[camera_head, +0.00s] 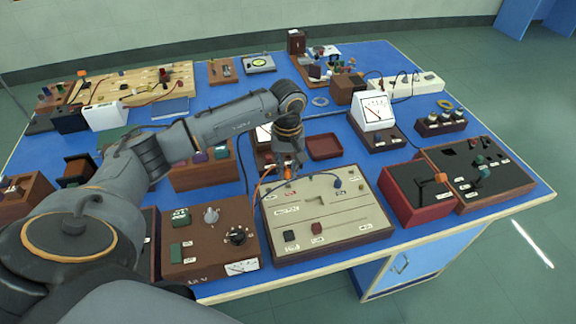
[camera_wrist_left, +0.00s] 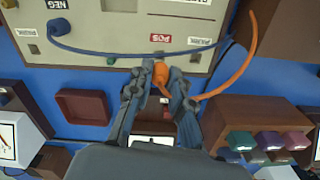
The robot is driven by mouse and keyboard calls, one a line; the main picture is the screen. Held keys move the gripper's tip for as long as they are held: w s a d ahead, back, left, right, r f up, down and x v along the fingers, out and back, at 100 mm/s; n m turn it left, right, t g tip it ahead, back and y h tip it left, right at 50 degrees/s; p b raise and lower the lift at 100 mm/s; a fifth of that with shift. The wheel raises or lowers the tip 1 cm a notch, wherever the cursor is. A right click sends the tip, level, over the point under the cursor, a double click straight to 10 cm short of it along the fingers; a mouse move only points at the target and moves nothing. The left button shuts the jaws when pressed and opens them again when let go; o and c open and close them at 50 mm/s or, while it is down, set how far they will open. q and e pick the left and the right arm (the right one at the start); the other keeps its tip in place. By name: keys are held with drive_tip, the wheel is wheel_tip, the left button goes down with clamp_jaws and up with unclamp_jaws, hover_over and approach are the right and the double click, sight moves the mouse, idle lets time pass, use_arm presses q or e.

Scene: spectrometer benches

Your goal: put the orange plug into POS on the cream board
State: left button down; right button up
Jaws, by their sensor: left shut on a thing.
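The cream board (camera_head: 345,225) lies at the front middle of the blue table. My left gripper (camera_head: 287,166) is over its back left edge, shut on the orange plug (camera_head: 287,174). In the left wrist view the fingers (camera_wrist_left: 160,82) pinch the orange plug (camera_wrist_left: 161,73) just below the red POS label (camera_wrist_left: 157,38). The POS socket is not visible, and I cannot tell whether the plug touches the board. The orange cable (camera_wrist_left: 238,72) curves off right. A blue plug (camera_wrist_left: 58,26) sits by the NEG label (camera_wrist_left: 57,4); its blue cable (camera_wrist_left: 125,53) crosses between POS and the gripper.
A brown box with knobs (camera_head: 207,240) stands left of the board, and a red-sided box (camera_head: 415,195) stands right. A small red tray (camera_head: 324,147) lies behind. A white meter (camera_head: 373,112) stands back right. The table's front edge is close to the board.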

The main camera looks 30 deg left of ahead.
sight(288, 179)
use_arm(q)
drive_tip(key=shift+f, duration=0.65)
drive_tip(key=shift+f+b, duration=0.25)
drive_tip(key=shift+b, duration=0.1)
drive_tip(key=shift+f+b, duration=0.5)
drive_tip(key=shift+f, duration=0.05)
drive_tip(key=shift+f+b, duration=0.55)
drive_tip(key=shift+f, duration=0.05)
use_arm(e)
drive_tip(key=f, duration=0.3)
drive_tip(key=shift+s+a, duration=0.25)
drive_tip(key=shift+s, duration=0.15)
use_arm(q)
drive_tip(key=c, duration=1.1)
unclamp_jaws()
drive_tip(key=shift+c, duration=0.2)
